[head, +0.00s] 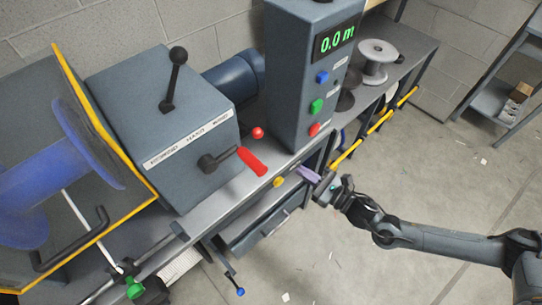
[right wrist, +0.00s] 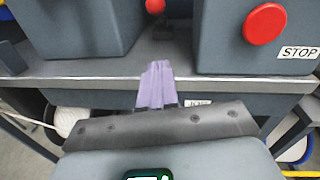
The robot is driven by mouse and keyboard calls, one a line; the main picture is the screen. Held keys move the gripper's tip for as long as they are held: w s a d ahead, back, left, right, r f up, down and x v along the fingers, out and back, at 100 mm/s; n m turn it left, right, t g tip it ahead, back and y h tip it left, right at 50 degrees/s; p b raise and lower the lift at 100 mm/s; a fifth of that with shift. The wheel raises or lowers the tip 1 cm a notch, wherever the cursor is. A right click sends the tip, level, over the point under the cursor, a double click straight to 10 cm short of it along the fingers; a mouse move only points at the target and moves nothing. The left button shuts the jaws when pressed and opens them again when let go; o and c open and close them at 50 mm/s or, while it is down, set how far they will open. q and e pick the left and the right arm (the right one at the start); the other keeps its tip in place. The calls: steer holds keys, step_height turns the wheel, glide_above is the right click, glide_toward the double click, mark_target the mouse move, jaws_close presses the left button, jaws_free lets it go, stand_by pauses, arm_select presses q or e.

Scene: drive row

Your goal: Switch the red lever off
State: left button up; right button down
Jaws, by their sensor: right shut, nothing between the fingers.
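The red lever (head: 252,161) is a red grip on a dark pivot on the front of a grey drive housing (head: 165,125). It points to the right and slightly down in the head view. My right gripper (head: 308,174), with lilac fingers, is shut and empty. It is at the bench's front edge, to the right of the lever and apart from it. The right wrist view shows the closed fingers (right wrist: 155,86) pointing at the bench edge. The lever's red grip is not clearly visible there. My left gripper is not in view.
A control column (head: 305,75) with blue, green and red buttons stands right of the housing, its display reading 0.0 m. A red STOP button (right wrist: 264,24) shows in the right wrist view. A blue spool (head: 60,190) is at left. Open floor (head: 440,160) lies at right.

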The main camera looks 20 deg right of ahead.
steer(key=b+x, duration=0.2)
steer(key=x, duration=0.8)
steer(key=shift+w+d, duration=0.15)
steer(key=shift+w+a+r+b, duration=0.15)
steer(key=shift+w+a+r, duration=0.2)
steer(key=shift+w+r, duration=0.2)
steer(key=shift+w+a+r+b, duration=0.15)
steer(key=shift+w+a+r, duration=0.2)
steer(key=shift+w+r, duration=0.2)
steer(key=shift+w+a+r, duration=0.25)
steer(key=shift+w+r, duration=0.15)
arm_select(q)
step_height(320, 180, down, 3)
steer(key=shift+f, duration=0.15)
